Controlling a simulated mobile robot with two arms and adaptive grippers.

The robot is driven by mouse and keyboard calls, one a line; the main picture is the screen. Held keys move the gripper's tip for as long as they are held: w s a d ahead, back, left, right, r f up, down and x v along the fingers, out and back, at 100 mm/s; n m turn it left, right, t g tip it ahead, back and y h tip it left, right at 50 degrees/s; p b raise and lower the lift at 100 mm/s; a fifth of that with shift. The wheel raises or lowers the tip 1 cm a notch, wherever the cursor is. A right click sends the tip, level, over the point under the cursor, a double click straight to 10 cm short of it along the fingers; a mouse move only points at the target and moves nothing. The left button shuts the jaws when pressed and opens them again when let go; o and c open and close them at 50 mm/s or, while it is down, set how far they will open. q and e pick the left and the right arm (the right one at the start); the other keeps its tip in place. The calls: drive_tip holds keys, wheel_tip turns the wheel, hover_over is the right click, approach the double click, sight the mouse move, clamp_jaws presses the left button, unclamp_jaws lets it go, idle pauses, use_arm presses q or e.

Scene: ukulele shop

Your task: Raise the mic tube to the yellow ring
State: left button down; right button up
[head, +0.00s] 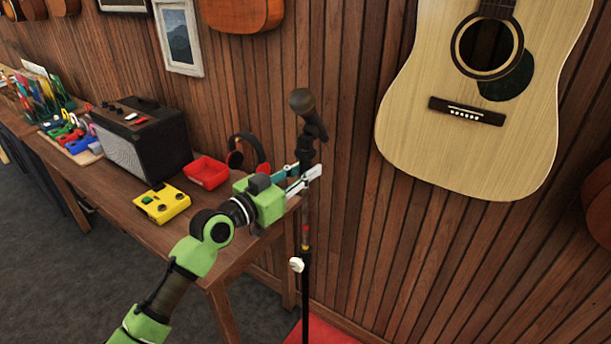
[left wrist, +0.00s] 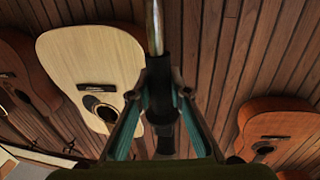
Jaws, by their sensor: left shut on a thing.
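The mic (head: 302,102) sits in its clip at the top of the mic stand, tilted. The mic tube (head: 305,209) runs down from it, upright, into the black lower tube (head: 305,312). Small yellow and red bands (head: 305,232) show on the tube, above a white knob (head: 296,264). My left gripper (head: 306,178) is shut on the mic tube just below the clip. In the left wrist view, its teal fingers (left wrist: 161,82) lie on both sides of the black upper part, with the silver tube (left wrist: 154,27) beyond. My right gripper is out of view.
A wooden table (head: 130,206) stands left of the stand, with a yellow pedal (head: 161,203), a red tray (head: 206,172), headphones (head: 247,153) and an amplifier (head: 143,138). A pale guitar (head: 425,125) hangs on the wall to the right. A red mat (head: 335,333) lies below.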

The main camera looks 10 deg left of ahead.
use_arm(q)
drive_tip(key=shift+r, duration=0.1)
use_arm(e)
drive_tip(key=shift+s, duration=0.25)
use_arm(q)
drive_tip(key=c, duration=1.8)
unclamp_jaws()
drive_tip(key=shift+c, duration=0.2)
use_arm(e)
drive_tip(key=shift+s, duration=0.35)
use_arm(q)
drive_tip(key=v, duration=1.2)
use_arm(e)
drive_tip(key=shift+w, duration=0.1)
